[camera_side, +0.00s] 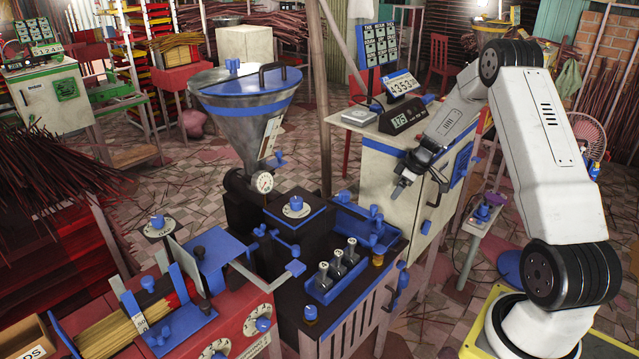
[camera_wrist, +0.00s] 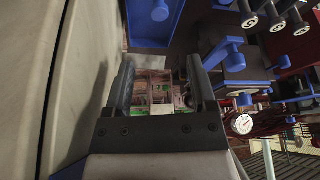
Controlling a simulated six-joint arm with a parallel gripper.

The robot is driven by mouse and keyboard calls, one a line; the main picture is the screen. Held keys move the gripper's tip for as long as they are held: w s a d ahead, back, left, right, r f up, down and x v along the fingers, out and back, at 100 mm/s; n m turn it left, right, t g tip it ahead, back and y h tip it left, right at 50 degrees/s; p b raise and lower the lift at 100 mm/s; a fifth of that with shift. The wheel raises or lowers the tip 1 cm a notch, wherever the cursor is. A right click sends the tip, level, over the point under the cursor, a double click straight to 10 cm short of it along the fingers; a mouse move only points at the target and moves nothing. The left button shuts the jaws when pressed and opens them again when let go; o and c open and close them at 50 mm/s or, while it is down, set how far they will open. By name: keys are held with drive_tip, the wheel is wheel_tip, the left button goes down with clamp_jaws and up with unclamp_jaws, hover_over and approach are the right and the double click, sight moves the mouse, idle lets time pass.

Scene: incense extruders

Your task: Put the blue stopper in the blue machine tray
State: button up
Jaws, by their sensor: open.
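My gripper (camera_side: 400,188) is open and empty, above the back right of the dark machine and beside the white cabinet. In the wrist view its two fingers (camera_wrist: 160,88) are apart, with only distant floor clutter between them. A blue tray (camera_side: 348,221) lies along the back right of the machine top; part of it shows at the top of the wrist view (camera_wrist: 150,32). A small blue knob-like piece (camera_side: 376,212) stands at the tray's right end. A similar blue piece (camera_wrist: 160,10) shows over the tray in the wrist view. I cannot tell which piece is the stopper.
A blue rack (camera_side: 322,291) holds three grey plugs on the machine's front. A brass fitting (camera_side: 378,260) stands on its right edge. A steel hopper (camera_side: 245,100) rises at the left. The white cabinet (camera_side: 385,165) is close beside my gripper and fills the wrist view's left.

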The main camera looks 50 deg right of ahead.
idle(0.6)
drive_tip(key=s+a+r+m+g, duration=0.1)
drive_tip(key=s+a+r, duration=0.15)
drive_tip(key=a, duration=0.65)
drive_tip(key=s+a+r, duration=0.1)
drive_tip(key=a+r, duration=0.2)
drive_tip(key=a, duration=0.5)
drive_tip(key=s+a+r+m+g, duration=0.1)
drive_tip(key=s+a+r, duration=0.1)
drive_tip(key=a, duration=0.7)
drive_tip(key=s+a+r+m+h, duration=0.1)
drive_tip(key=s+a, duration=0.6)
drive_tip(key=shift+s+a+r, duration=0.15)
drive_tip(key=shift+a, duration=0.05)
